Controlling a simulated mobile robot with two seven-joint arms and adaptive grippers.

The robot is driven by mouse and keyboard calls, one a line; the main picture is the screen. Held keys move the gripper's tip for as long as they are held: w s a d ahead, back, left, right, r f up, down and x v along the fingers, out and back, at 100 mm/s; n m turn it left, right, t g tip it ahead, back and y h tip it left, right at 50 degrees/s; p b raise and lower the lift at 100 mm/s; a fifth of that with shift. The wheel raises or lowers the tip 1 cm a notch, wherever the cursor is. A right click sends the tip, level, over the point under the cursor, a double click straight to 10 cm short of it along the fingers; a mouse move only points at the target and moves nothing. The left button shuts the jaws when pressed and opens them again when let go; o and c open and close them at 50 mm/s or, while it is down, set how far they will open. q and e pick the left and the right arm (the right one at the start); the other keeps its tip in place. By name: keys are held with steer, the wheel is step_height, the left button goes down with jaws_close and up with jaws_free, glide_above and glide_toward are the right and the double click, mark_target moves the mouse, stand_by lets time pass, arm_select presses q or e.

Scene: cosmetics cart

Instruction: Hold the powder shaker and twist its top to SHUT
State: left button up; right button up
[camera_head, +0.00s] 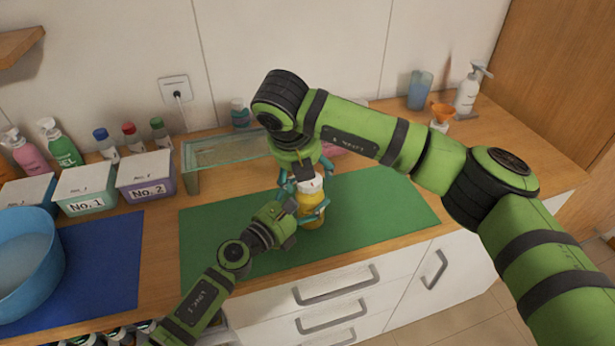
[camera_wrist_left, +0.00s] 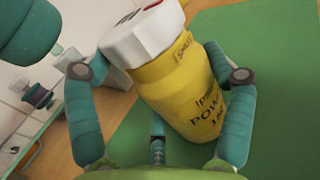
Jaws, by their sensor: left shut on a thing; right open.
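The powder shaker is a yellow bottle (camera_head: 312,211) with a white top (camera_head: 311,184), upright over the green mat (camera_head: 385,206). My left gripper (camera_head: 308,214) is shut on its yellow body, one finger on each side. In the left wrist view the yellow body (camera_wrist_left: 182,88) has dark print, and the white faceted top (camera_wrist_left: 142,36) carries a red mark and a black mark. My right gripper (camera_head: 303,178) is open above and around the white top, pointing down. I cannot tell whether its fingers touch the top. A teal finger also shows at the upper left of the left wrist view.
A glass tray (camera_head: 190,180) stands behind the mat. Lidded boxes (camera_head: 85,190), a blue mat (camera_head: 112,268) and a blue tub (camera_head: 52,270) are at the left. A pump bottle (camera_head: 466,95) and a blue cup (camera_head: 420,92) are at the back right. The mat's right part is clear.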

steer(key=d+v, duration=0.1)
steer(key=v, duration=0.6)
steer(key=shift+a, duration=0.45)
arm_select(q)
steer(key=o, duration=1.1)
steer(key=shift+c, duration=0.2)
